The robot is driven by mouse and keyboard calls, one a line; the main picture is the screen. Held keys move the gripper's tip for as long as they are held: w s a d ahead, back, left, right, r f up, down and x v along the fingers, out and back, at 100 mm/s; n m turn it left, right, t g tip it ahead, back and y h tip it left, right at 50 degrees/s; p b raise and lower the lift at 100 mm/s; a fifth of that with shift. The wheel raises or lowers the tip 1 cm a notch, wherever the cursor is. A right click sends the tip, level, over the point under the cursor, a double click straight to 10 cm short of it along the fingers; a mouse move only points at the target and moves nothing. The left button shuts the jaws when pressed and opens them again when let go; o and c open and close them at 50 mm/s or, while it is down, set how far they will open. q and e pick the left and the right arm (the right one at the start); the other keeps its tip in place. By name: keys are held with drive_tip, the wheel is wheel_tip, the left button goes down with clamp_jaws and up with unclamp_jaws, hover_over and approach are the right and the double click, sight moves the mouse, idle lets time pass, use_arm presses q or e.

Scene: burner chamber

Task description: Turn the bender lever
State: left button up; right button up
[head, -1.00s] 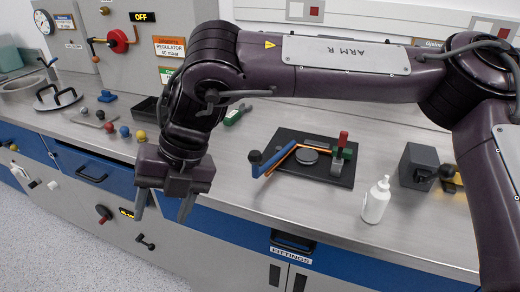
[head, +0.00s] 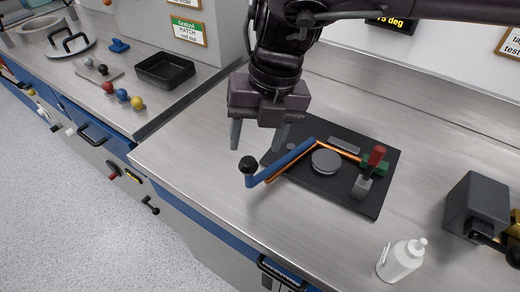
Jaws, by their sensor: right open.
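The bender sits on a black base plate (head: 345,197) on the steel counter. Its blue lever (head: 290,160) ends in a black ball knob (head: 248,165) that sticks out past the plate's left side. A copper tube (head: 338,145) runs along the lever and bends around a grey round former (head: 326,161). A red-handled clamp (head: 371,163) and a green block (head: 379,169) stand at the right of the plate. My right gripper (head: 259,142) points down with its fingers apart and empty, above and just behind the knob. My left gripper is not in view.
A white bottle (head: 401,260) stands at the front right, and a dark grey box (head: 474,205) stands at the right. A black tray (head: 165,70) and several coloured balls (head: 122,95) are at the left. The counter left of the bender is clear.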

sight(250, 160)
drive_tip(key=f, duration=0.1)
drive_tip(key=a+f, duration=0.1)
drive_tip(key=f, duration=0.2)
drive_tip(key=shift+s+a, duration=0.15)
drive_tip(key=shift+s, duration=0.25)
wheel_tip(250, 160, down, 2)
drive_tip(key=shift+w+a+f, duration=0.1)
drive_tip(key=shift+w, duration=0.05)
drive_tip(key=shift+a+f, duration=0.1)
drive_tip(key=shift+f, duration=0.25)
drive_tip(key=c, duration=0.8)
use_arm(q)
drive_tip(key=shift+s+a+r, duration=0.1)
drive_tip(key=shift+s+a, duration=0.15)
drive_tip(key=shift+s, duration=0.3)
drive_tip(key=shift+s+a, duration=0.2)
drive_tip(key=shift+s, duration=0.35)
use_arm(e)
clamp_jaws()
